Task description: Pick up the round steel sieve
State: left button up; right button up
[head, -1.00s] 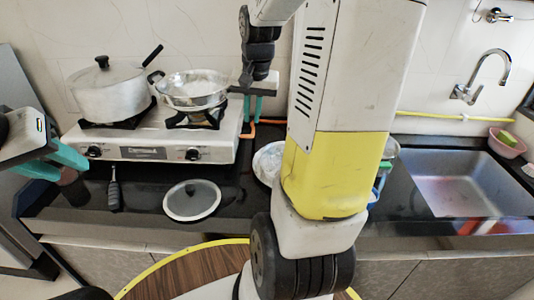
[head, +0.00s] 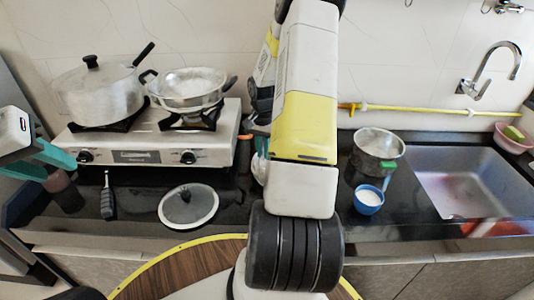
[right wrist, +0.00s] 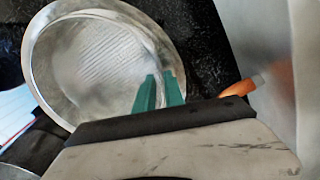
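The round steel sieve (right wrist: 95,65) fills the upper left of the right wrist view, with its wide shiny rim and ridged base. In the head view only a bright edge of it (head: 257,165) shows beside my right arm. My right gripper (right wrist: 158,90) has its two teal fingers close together at the sieve's near right rim, with the rim between them; the exact contact is hard to see. In the head view its fingers (head: 262,146) show just above the sieve. My left gripper (head: 45,160) is open and empty at the far left.
A stove (head: 140,150) holds a lidded pot (head: 98,95) and a steel pan (head: 187,88). A glass lid (head: 188,206) and a dark-handled tool (head: 107,197) lie in front. A steel pot (head: 377,152), blue bowl (head: 368,200) and sink (head: 475,185) are right.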

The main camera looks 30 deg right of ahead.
notch_tip(320, 180, down, 2)
jog(key=shift+w+f, duration=0.1)
grip_shut()
dwell(1.7)
